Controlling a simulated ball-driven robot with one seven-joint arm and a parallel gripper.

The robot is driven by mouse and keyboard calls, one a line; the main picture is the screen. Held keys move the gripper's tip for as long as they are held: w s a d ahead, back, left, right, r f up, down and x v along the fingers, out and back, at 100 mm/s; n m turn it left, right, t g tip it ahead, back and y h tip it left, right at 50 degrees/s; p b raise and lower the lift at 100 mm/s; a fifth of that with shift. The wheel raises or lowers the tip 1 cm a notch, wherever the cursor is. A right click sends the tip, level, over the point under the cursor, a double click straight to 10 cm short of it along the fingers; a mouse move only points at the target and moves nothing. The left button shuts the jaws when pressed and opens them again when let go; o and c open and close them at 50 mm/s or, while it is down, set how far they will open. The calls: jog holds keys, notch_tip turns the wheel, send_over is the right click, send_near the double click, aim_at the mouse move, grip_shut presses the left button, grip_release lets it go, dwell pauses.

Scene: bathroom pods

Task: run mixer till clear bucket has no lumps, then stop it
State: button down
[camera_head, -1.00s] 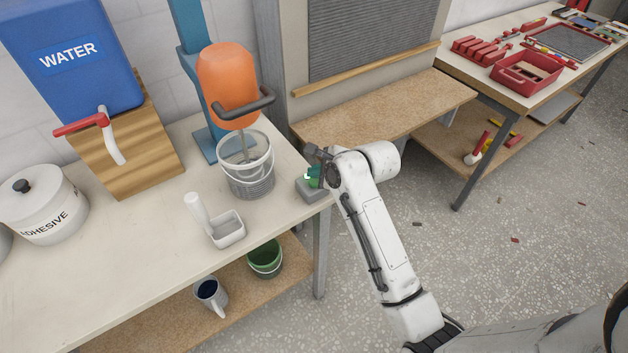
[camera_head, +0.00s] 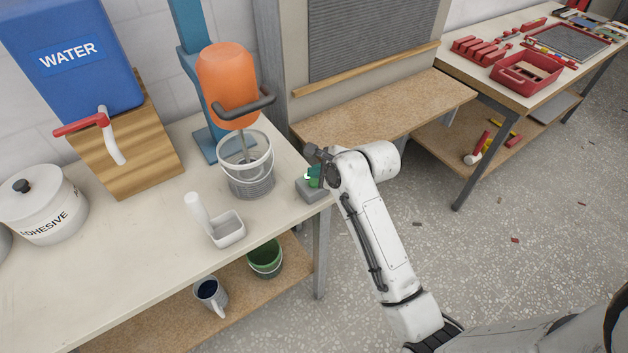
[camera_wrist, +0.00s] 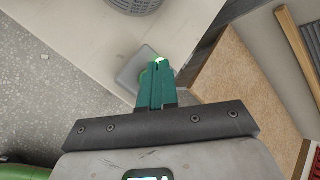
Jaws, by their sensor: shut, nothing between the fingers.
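The orange mixer (camera_head: 227,85) hangs on a blue stand, with its shaft down in the clear bucket (camera_head: 262,150). Grey mix sits in the lower part of the bucket; the view is too small to tell lumps. A small grey switch box (camera_head: 314,194) stands at the table's right corner, and it also shows in the wrist view (camera_wrist: 128,72). A bright green glow shows at its top, by my fingertips. My gripper (camera_head: 312,177) is shut and empty, its green fingers (camera_wrist: 158,66) at the box; contact is hard to tell. The bucket's edge shows in the wrist view (camera_wrist: 133,5).
A white scoop (camera_head: 228,240) lies in front of the bucket. A blue water tank (camera_head: 75,85) and an adhesive pot (camera_head: 45,215) stand left. Open floor lies right.

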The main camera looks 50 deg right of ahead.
aim_at(316, 184)
jog(key=shift+f, duration=0.15)
jog(key=shift+f, duration=0.25)
jog(key=shift+f, duration=0.5)
dwell(1.0)
jog(key=shift+r, duration=0.1)
jog(key=shift+r+p, duration=0.8)
jog(key=shift+p, duration=0.5)
jog(key=shift+r, duration=0.1)
notch_tip(316, 184, up, 3)
jog(key=p, duration=0.3)
jog(key=shift+f, duration=0.2)
jog(key=shift+r, duration=1.15)
